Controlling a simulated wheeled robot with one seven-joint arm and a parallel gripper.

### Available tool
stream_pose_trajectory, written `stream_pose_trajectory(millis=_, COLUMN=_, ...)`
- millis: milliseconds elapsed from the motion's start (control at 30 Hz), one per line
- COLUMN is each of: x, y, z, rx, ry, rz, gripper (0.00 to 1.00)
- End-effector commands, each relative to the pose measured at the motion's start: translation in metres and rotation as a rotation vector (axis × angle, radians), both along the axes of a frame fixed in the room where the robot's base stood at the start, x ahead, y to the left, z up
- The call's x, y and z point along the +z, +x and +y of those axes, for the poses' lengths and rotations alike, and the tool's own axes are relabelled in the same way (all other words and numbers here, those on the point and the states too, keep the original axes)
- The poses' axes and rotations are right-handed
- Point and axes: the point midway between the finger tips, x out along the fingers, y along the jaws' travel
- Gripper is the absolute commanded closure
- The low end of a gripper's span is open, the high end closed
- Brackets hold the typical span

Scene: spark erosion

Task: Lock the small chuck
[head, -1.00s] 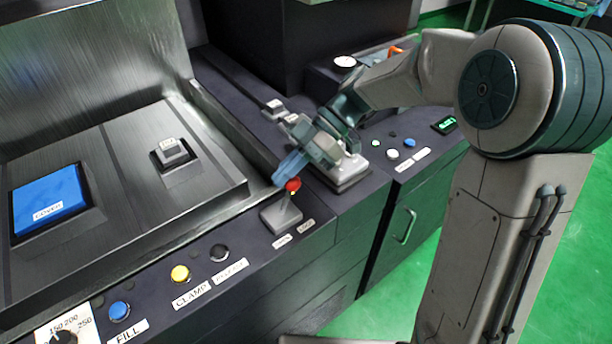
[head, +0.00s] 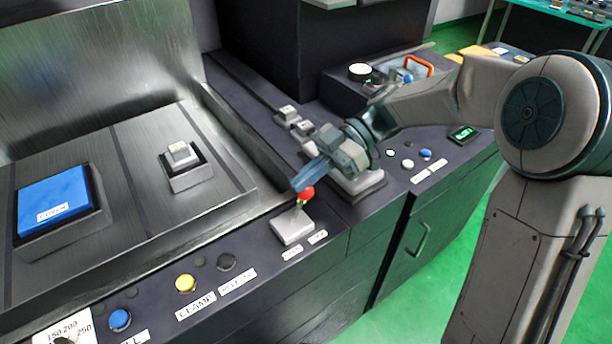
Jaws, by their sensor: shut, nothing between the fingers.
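A lever with a red knob (head: 307,193) stands on a pale grey base (head: 293,229) at the front edge of the dark console. Two small white labels (head: 304,243) in front of it are too small to read. My gripper (head: 299,182), with blue fingers, is shut and empty. Its tips are at the upper left of the red knob; I cannot tell whether they touch it. A small grey block with a label (head: 180,153) sits in a dark square socket on the metal plate; I cannot tell whether it is the small chuck.
A blue cover (head: 53,202) lies left on the metal plate (head: 110,160). A yellow CLAMP button (head: 185,283), a black button (head: 227,262) and a blue button (head: 120,320) line the front edge. Green floor is free at right.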

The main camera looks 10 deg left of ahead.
Motion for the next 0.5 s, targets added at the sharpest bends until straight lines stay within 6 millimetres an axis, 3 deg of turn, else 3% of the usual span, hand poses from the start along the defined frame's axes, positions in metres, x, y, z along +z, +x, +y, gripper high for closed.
stream_pose_trajectory(millis=300, x=0.032, y=-0.013, z=0.025, rx=0.002, ry=0.002, rz=-0.003, gripper=1.00)
stream_pose_trajectory(millis=500, x=0.050, y=0.022, z=-0.010, rx=-0.004, ry=0.002, rz=-0.002, gripper=1.00)
